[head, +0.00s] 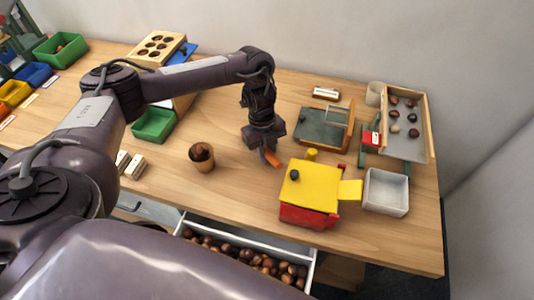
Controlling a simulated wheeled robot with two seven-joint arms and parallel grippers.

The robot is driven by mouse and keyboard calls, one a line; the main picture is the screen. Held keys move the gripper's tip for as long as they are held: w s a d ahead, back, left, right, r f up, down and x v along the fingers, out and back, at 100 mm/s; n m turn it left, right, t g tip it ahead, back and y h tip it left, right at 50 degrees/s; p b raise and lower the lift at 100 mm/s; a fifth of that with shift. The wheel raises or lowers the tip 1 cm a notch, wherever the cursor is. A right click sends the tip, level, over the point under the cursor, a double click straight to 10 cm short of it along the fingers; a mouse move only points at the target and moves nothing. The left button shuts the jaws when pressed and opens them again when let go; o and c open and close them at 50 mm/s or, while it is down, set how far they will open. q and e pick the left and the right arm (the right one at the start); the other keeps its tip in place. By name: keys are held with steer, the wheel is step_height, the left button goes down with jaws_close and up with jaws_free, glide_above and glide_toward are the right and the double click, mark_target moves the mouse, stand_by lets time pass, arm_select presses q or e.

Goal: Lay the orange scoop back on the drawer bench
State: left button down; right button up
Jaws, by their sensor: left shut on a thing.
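My left gripper (264,144) points down over the middle of the wooden bench (235,193) and is shut on the orange scoop. Only a small part of the orange scoop (272,158) shows below the fingers; the rest is hidden by the gripper. I cannot tell whether the scoop touches the bench top. An open white drawer (312,262) full of chestnuts (262,262) sticks out below the bench's front edge. My right gripper is not in view.
A yellow and red machine (312,190) stands right of the scoop. A brown cup (202,157) with chestnuts stands to its left. A white box (386,192), a green-topped device (322,128) and a sloped tray (428,140) stand farther right. Bare bench lies between cup and machine.

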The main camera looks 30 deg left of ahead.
arm_select(q)
steer(key=shift+f, duration=0.15)
steer(key=shift+f, duration=0.1)
steer(key=c, duration=1.3)
jaws_free()
steer(key=p+v, duration=0.3)
steer(key=v, duration=0.9)
